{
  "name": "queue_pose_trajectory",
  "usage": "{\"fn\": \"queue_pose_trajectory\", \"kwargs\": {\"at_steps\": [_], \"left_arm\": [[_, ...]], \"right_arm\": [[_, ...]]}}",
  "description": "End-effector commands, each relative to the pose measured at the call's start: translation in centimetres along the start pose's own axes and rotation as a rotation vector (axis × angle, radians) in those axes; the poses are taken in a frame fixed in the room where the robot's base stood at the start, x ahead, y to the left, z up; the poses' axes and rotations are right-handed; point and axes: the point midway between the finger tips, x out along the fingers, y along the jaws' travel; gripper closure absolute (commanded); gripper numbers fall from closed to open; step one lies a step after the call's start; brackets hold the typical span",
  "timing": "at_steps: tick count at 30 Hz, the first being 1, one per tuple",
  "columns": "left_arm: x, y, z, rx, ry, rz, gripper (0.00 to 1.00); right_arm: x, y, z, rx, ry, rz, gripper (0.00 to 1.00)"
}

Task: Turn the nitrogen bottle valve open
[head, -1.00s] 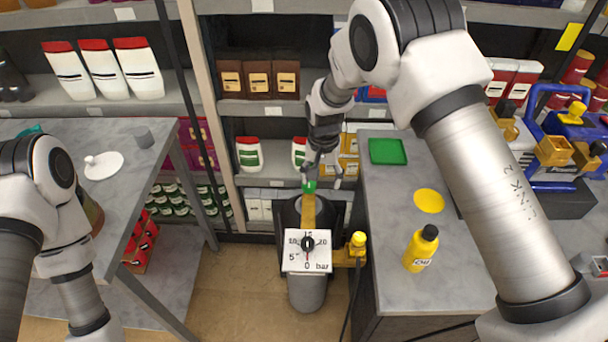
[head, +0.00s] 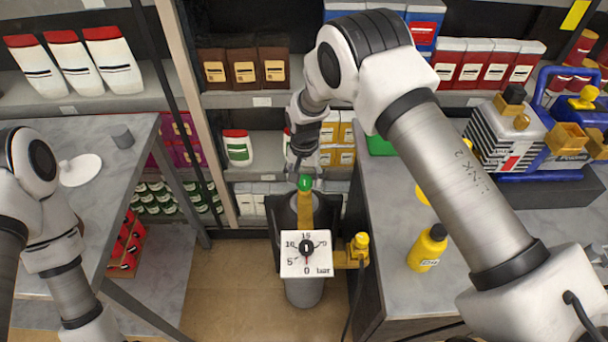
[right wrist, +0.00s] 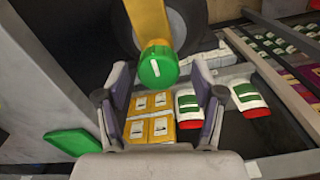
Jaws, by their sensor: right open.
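The nitrogen bottle (head: 304,292) is a dark grey cylinder standing between the two benches. Its green valve knob (head: 305,183) sits on a yellow neck (head: 305,212). My right gripper (head: 304,172) is close to the knob. In the right wrist view its open fingers (right wrist: 159,72) are spread on either side of the green knob (right wrist: 158,68), which has a white mark; a gap shows on both sides. I cannot tell how deep the knob sits between them. My left gripper is out of view.
A yellow fitting (head: 358,248) juts from the bottle's right side. The right bench (head: 390,270) carries a yellow bottle (head: 428,247) and a blue-framed pump (head: 540,130). Stocked shelves (head: 250,100) stand close behind the bottle. Floor is clear in front.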

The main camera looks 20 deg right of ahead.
Motion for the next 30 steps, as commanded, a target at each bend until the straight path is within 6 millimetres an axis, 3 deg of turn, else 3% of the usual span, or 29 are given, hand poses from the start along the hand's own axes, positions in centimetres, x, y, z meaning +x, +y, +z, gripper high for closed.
{"fn": "queue_pose_trajectory", "kwargs": {"at_steps": [2,7,20,30], "left_arm": [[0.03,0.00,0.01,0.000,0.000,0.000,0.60],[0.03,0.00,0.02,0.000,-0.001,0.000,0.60],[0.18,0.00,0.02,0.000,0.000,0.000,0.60],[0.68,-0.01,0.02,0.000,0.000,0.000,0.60]], "right_arm": [[-0.01,0.01,0.00,0.000,0.000,0.000,0.32],[-0.01,0.02,0.01,0.000,0.000,0.000,0.92],[0.13,0.04,0.05,-0.038,-0.001,0.001,0.92],[0.27,0.07,0.09,-0.239,-0.003,0.001,0.92]]}}
